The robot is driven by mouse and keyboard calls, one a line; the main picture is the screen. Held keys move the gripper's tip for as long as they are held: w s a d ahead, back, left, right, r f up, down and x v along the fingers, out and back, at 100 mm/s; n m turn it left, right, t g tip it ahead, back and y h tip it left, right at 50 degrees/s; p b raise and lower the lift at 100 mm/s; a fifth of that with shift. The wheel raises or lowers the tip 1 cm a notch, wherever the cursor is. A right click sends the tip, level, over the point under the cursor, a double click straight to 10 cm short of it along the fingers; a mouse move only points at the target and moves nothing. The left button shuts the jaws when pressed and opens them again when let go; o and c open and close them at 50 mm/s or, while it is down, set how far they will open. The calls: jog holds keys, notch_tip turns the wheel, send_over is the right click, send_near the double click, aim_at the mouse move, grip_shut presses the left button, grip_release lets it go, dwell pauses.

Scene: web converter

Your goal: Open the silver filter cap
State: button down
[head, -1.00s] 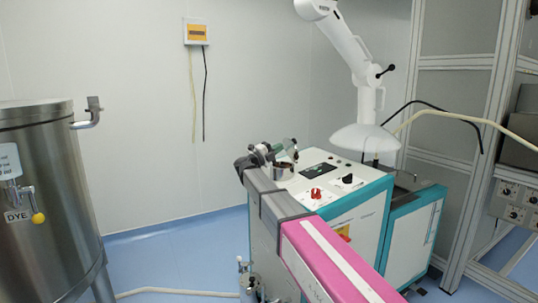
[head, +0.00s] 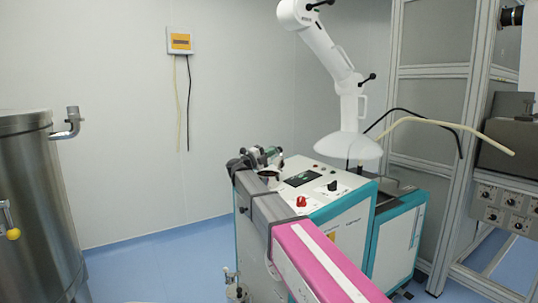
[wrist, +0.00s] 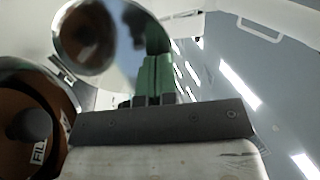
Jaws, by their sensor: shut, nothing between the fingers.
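The silver filter cap (wrist: 98,42) is a shiny round disc at the upper left in the wrist view. It stands tilted up, apart from the mouth of the brown-lined round filter housing (wrist: 12,105), which shows open with a partly seen "FIL" label. A small hinge-like piece lies between them. My gripper (wrist: 155,72), with green fingers, is shut and empty beside the cap's right edge; I cannot tell whether it touches. In the head view my gripper (head: 272,152) is over the machine's left end, by the small dark-mouthed housing (head: 268,174). The cap is not clear there.
The white and teal machine (head: 345,222) carries a red knob (head: 301,201) and a black knob (head: 332,186). A white fume hood (head: 345,146) hangs behind it. A steel tank (head: 30,215) stands at left. Blue floor (head: 160,265) is clear between them.

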aim_at(279, 147)
jog(key=shift+w+d+r+g+y, duration=0.6)
jog(key=shift+w+d+g+y, duration=0.1)
jog(key=shift+d+y, duration=0.25)
jog(key=shift+x, duration=1.25)
jog(key=shift+r, duration=0.1)
